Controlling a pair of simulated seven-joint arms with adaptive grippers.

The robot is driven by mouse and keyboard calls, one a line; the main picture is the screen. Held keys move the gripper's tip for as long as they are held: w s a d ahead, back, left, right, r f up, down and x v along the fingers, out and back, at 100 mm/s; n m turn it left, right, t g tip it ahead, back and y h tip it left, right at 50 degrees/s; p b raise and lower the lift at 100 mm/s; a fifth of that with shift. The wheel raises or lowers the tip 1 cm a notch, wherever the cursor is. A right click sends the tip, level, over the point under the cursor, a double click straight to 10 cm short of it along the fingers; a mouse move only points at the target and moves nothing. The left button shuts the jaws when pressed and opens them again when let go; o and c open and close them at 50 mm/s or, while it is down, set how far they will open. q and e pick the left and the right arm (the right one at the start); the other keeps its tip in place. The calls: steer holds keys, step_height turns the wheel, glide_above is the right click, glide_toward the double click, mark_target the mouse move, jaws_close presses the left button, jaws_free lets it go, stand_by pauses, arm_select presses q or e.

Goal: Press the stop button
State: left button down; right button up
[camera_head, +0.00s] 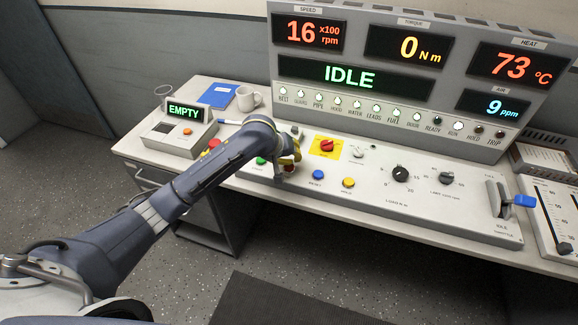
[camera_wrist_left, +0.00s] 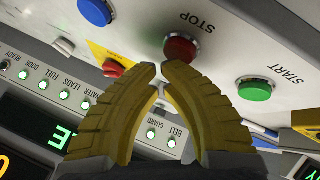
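The stop button (camera_wrist_left: 181,49) is a round red button in a metal ring, under the label STOP in the left wrist view. It sits on the light grey console panel, just beyond my fingertips. In the head view the red stop button (camera_head: 289,168) is partly hidden by my left gripper (camera_head: 291,157). In the wrist view the yellow fingers of my left gripper (camera_wrist_left: 161,66) come together at their tips and hold nothing. Their tips appear very close to the button's edge; I cannot tell whether they touch it. My right gripper is not in view.
A green START button (camera_wrist_left: 256,90) and a blue button (camera_wrist_left: 96,11) flank the stop button. A red knob on a yellow plate (camera_head: 325,146) and a yellow button (camera_head: 348,183) are nearby. The display (camera_head: 350,76) reads IDLE. A mug (camera_head: 246,99) stands behind my arm.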

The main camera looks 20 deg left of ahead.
arm_select(q)
steer(key=shift+f, duration=0.45)
stand_by(0.6)
steer(key=shift+r, duration=0.9)
steer(key=shift+r, duration=0.1)
steer(key=shift+r, duration=2.4)
